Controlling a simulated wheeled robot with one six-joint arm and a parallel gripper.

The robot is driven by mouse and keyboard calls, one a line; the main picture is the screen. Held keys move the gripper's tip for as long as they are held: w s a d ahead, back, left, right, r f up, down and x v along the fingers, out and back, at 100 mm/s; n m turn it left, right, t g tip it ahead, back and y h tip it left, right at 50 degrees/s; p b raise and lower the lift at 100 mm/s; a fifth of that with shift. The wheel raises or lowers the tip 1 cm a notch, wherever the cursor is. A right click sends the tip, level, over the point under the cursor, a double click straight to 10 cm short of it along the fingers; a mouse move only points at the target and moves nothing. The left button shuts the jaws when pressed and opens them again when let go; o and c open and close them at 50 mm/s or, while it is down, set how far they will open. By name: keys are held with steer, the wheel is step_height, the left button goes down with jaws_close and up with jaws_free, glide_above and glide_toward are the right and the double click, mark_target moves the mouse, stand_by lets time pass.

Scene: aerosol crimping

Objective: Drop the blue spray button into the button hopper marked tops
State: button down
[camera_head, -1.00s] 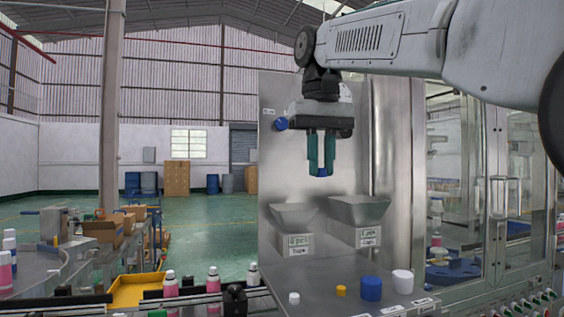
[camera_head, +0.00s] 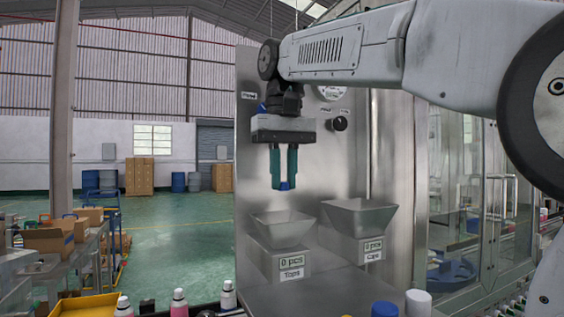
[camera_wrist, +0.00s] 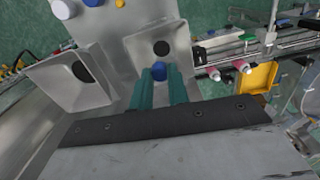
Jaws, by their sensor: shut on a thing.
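My gripper (camera_head: 284,180) hangs pointing down, its two teal fingers shut on the small blue spray button (camera_head: 285,186). The button also shows between the fingertips in the wrist view (camera_wrist: 159,71). The tops hopper (camera_head: 276,230) is a grey metal funnel on the steel panel, with a label reading "0 pcs" and "Tops". In the head view the button is above this hopper and apart from it. In the wrist view the tops hopper (camera_wrist: 178,70) lies beyond the fingertips, its dark round hole showing.
The caps hopper (camera_head: 360,218) stands just right of the tops hopper, also labelled "0 pcs". A blue cap (camera_head: 384,309) and a white cap (camera_head: 418,303) stand on the ledge at the bottom. The steel panel (camera_head: 340,160) rises behind the gripper.

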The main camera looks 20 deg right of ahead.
steer(key=shift+f, duration=2.45)
steer(key=c, duration=1.3)
jaws_free()
steer(key=shift+r, duration=0.15)
steer(key=shift+s+r, duration=0.6)
steer(key=shift+s, duration=0.95)
steer(key=shift+s+r, duration=0.65)
steer(key=shift+s, duration=0.85)
steer(key=shift+s+r, duration=0.6)
steer(key=shift+s, duration=0.95)
